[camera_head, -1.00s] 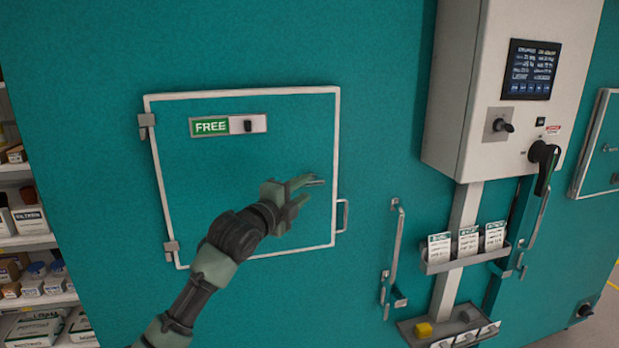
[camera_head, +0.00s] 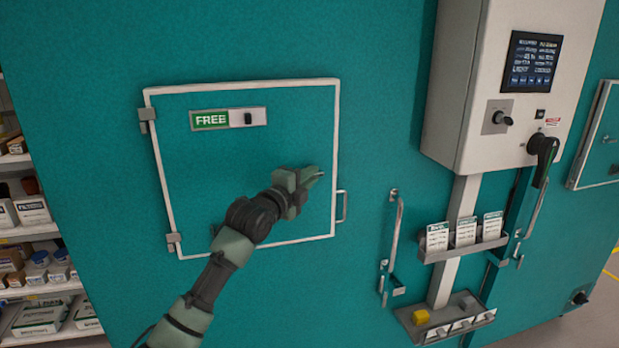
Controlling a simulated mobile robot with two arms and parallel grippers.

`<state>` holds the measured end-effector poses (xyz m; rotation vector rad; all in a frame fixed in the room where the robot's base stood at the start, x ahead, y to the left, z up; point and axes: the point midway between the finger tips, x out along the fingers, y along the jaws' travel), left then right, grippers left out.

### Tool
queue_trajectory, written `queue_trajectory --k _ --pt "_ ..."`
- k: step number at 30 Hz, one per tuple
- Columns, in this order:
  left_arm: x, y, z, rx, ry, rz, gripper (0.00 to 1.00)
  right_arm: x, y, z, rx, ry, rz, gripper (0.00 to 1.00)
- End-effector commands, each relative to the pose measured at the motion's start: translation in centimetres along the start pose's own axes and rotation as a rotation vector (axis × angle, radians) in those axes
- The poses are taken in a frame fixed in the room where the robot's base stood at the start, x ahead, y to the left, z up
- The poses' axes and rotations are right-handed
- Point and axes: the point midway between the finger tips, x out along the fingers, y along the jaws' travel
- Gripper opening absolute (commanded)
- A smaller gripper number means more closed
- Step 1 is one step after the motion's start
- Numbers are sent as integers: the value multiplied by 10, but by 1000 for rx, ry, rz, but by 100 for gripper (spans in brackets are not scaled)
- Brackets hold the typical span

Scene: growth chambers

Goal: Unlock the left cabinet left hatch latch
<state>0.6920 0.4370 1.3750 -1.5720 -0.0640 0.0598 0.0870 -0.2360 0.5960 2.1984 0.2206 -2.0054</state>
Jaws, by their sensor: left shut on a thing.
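The left hatch (camera_head: 190,170) is a teal panel with a white frame, closed flush in the teal cabinet wall. A plate near its top has a green FREE label (camera_head: 210,120) and a small black knob (camera_head: 247,118). My left gripper (camera_head: 318,174) is at the hatch's right part, just inside the frame, left of and above the hatch's metal handle (camera_head: 342,206). Its fingers are closed together on the latch, which they hide; I cannot see how the latch is turned. My right gripper is not in view.
To the right are a vertical bar handle (camera_head: 394,245), a control box (camera_head: 490,120) with a screen and knobs, a card holder (camera_head: 465,246) and a small tray (camera_head: 455,325). Shelves with boxes (camera_head: 35,270) stand at the left.

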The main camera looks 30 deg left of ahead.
Motion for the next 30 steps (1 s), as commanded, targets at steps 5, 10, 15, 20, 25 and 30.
queue_trajectory --k 5,10,15,20,25,30 --pt "0 5 0 -25 0 -25 0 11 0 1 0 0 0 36" --pt "0 9 0 -86 0 -87 0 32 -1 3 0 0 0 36" --pt "0 14 -1 -184 1 -184 0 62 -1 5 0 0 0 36" --pt "1 16 -2 -293 1 -291 0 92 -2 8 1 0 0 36" --pt "2 17 -2 -410 1 -407 0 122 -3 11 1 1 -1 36" --pt "3 18 -3 -527 1 -520 0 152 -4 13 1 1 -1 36"
